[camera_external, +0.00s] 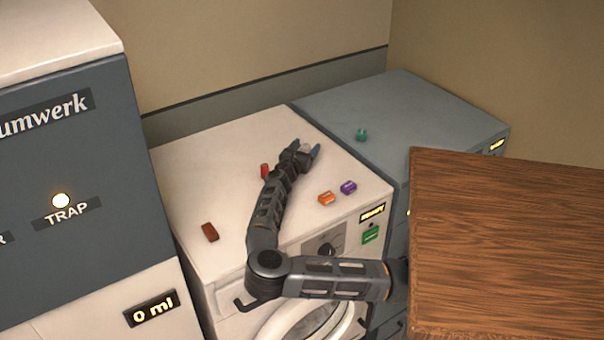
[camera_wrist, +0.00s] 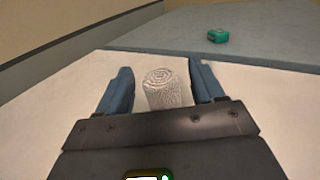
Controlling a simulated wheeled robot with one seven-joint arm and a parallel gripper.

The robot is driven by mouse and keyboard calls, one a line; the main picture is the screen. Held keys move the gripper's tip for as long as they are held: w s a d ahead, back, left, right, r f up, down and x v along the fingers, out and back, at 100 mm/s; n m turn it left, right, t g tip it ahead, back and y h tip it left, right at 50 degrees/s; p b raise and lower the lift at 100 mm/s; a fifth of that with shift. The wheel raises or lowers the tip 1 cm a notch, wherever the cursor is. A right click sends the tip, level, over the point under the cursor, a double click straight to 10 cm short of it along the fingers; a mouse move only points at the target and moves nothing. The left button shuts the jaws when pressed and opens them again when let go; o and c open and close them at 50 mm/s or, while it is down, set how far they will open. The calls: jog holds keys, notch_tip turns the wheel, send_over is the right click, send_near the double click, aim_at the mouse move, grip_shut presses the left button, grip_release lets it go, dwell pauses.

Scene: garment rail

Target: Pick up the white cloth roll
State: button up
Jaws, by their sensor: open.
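The white cloth roll (camera_wrist: 166,90) stands between the two blue fingers of my gripper (camera_wrist: 164,88) in the wrist view, with a spiral end facing up. A gap shows on each side of it, wider on the left. Its lower part is hidden behind the gripper body. In the external view my gripper (camera_external: 304,152) is open low over the back right of the white washing machine top (camera_external: 210,170), and the roll (camera_external: 303,149) shows only as a small pale patch between the fingers.
A red item (camera_external: 264,170) stands just left of my wrist. An orange item (camera_external: 327,198) and a purple item (camera_external: 348,187) lie to the right of my forearm. A brown-red block (camera_external: 210,232) lies left. A green item (camera_external: 361,134) sits on the grey machine (camera_external: 410,105).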

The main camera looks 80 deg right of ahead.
jog(key=shift+c, duration=0.3)
jog(key=c, duration=1)
jog(key=shift+o, duration=0.2)
